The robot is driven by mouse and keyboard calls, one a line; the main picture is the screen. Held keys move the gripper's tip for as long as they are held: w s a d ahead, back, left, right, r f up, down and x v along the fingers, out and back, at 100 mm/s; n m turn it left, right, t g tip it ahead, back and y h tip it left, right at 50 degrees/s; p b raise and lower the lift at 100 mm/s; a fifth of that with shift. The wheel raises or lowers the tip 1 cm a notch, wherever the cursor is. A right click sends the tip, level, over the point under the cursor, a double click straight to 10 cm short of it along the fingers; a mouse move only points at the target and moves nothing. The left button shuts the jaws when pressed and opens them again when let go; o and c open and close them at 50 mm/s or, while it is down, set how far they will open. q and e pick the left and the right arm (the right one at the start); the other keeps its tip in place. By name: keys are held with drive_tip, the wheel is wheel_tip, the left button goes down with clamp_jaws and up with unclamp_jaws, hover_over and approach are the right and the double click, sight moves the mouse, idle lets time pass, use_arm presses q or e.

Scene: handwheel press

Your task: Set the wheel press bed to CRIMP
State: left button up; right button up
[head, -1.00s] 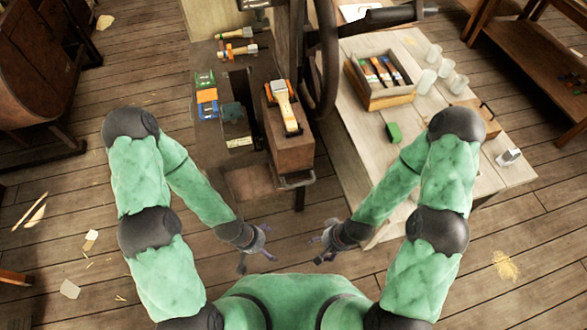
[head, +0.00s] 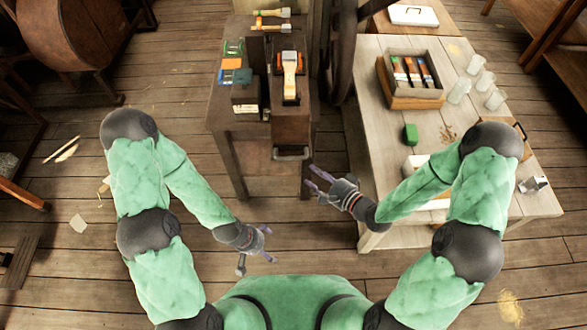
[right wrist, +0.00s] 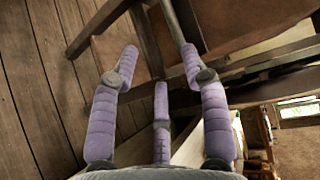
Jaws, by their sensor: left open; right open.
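The wheel press stands on a dark bench ahead, with part of its dark handwheel (head: 341,45) at the right of the bench top. A brown block-like bed (head: 290,125) runs toward me and has a metal handle (head: 291,154) at its front end. No CRIMP marking is readable. My right gripper (head: 314,181) is open and empty, just in front of and below the handle, apart from it. In the right wrist view its spread purple fingers (right wrist: 160,65) hold nothing. My left gripper (head: 262,248) is open and empty, lower left of the bench.
The floor before the bench is clear.

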sight(291, 159)
drive_tip(key=shift+y, duration=0.4)
drive_tip(key=x, duration=0.3)
drive_tip(key=r+b+x, duration=0.1)
drive_tip(key=x, duration=0.3)
drive_tip(key=b+x, duration=0.1)
drive_tip(key=x, duration=0.2)
drive_tip(key=shift+w+a+r, duration=0.1)
drive_tip(key=shift+a, duration=0.4)
clamp_jaws()
